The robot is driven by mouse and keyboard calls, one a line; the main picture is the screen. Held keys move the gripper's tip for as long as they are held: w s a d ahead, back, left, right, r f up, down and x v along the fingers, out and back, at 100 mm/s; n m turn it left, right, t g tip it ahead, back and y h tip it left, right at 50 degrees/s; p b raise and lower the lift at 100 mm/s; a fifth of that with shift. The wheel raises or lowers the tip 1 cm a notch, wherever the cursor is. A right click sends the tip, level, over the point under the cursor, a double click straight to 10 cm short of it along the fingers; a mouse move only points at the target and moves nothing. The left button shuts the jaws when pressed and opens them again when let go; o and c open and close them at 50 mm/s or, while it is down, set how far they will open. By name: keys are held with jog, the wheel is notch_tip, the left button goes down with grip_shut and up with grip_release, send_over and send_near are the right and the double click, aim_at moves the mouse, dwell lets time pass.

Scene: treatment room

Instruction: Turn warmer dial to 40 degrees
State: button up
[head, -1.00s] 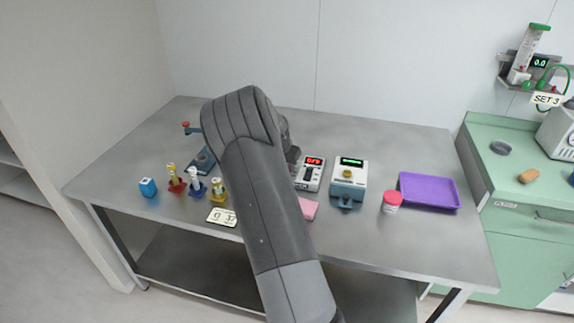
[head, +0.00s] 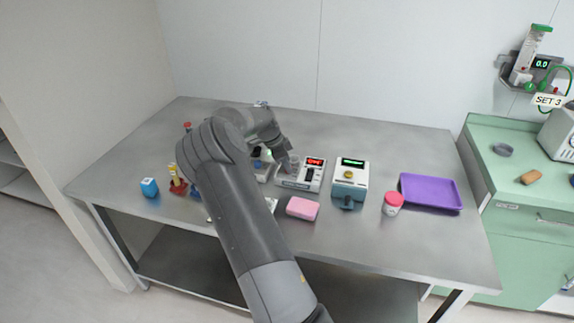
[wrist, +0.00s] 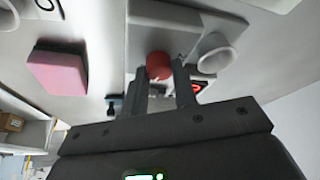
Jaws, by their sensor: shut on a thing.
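A white device with a lit red display (head: 315,162) stands mid-bench, and its front panel (head: 308,177) shows dark marks. The display reading is too small to make out. My gripper (head: 291,165) is low at this device's left side. In the wrist view, the two fingers of my gripper (wrist: 163,84) are close on either side of a red round knob (wrist: 159,64), shut on it. The knob is at the edge of a pale box (wrist: 150,28). The red display (wrist: 198,88) shows beside one finger. No dial scale or pointer is legible.
A teal-and-white device (head: 348,182) with a green display stands to the right. A pink block (head: 302,208) lies in front. A red-capped jar (head: 393,203) and purple tray (head: 431,191) are further right.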

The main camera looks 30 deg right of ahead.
jog(key=shift+m+g+y, duration=0.3)
jog(key=shift+m+g, duration=0.1)
jog(key=shift+m, duration=0.7)
jog(key=shift+f, duration=0.1)
jog(key=o, duration=1)
jog(key=shift+w, duration=0.1)
jog(key=v, duration=1.1)
